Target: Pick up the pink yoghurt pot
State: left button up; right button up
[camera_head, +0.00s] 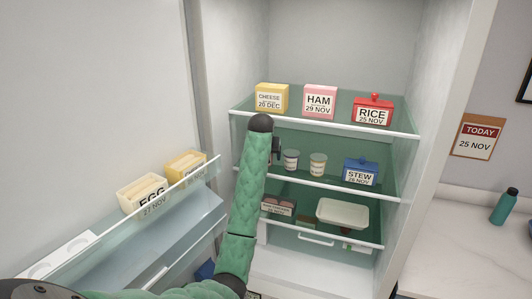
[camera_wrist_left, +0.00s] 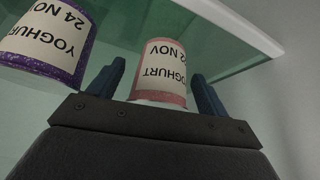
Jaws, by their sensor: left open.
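The pink yoghurt pot (camera_wrist_left: 163,72) shows in the left wrist view with an upside-down label reading YOGHURT and a NOV date. It sits between the two blue fingers of my left gripper (camera_wrist_left: 158,78), which is open, with a gap visible beside the pot. A purple yoghurt pot (camera_wrist_left: 48,42) is just left of the fingers there. In the head view my left gripper (camera_head: 277,150) is a dark shape at the middle shelf, largely behind my green arm. That arm hides most or all of the pink pot. My right gripper is not in view.
Two small pots (camera_head: 291,160) (camera_head: 318,164) and a blue STEW box (camera_head: 360,171) stand right of the gripper. The upper shelf edge (camera_head: 330,125) runs above, holding CHEESE, HAM and RICE. A white tray (camera_head: 343,213) is below. The open door's rack (camera_head: 205,170) is at left.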

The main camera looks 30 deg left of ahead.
pick_arm(q)
jog(key=shift+f, duration=0.15)
jog(key=c, duration=1.1)
